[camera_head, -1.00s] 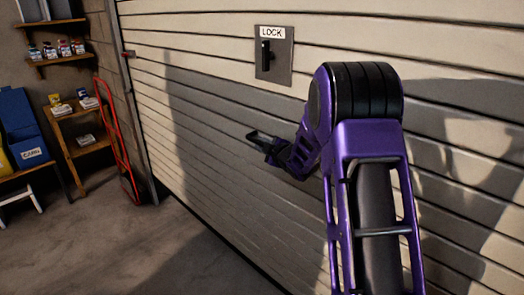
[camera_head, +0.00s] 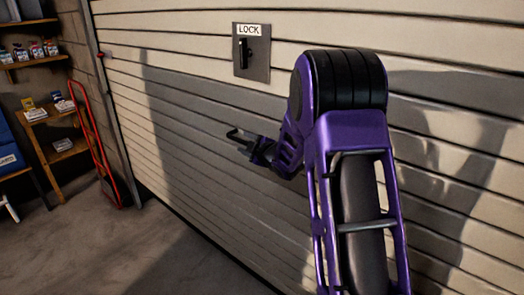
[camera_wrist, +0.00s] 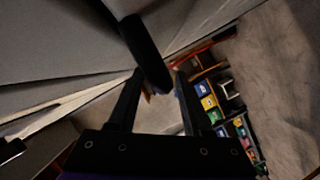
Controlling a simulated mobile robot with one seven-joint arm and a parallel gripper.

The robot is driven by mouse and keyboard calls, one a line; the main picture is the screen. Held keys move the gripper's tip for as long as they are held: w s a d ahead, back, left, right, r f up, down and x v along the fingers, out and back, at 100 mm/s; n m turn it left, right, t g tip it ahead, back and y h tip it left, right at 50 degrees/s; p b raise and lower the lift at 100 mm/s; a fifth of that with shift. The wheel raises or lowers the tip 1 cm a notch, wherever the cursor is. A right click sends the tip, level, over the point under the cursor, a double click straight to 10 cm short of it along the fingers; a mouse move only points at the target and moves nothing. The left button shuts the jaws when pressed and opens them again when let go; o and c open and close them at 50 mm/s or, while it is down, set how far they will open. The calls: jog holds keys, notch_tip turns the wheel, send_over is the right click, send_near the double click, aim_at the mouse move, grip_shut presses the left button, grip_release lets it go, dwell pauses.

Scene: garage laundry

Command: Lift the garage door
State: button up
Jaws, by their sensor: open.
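The ribbed, pale garage door (camera_head: 180,45) fills most of the head view and looks closed. A dark plate labelled LOCK (camera_head: 262,60) is on its upper part, with an upright black lever (camera_head: 243,53). My gripper (camera_head: 243,142) is beside the door, lower than the plate. In the wrist view my gripper (camera_wrist: 158,72) is open, its two dark fingers apart. A thick black bar (camera_wrist: 146,50), apparently the door's handle, reaches in between the fingertips. The fingers are not closed on it. In the head view the bar and the fingertips are hard to separate.
A red hand truck (camera_head: 92,145) leans by the door's left edge. Left of it are a wooden shelf unit (camera_head: 50,130) and a wall shelf (camera_head: 28,60) with small boxes. The concrete floor (camera_head: 85,235) in front is clear.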

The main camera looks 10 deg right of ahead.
jog(key=v, duration=1.5)
jog(key=shift+s+r, duration=0.15)
jog(key=shift+r, duration=0.05)
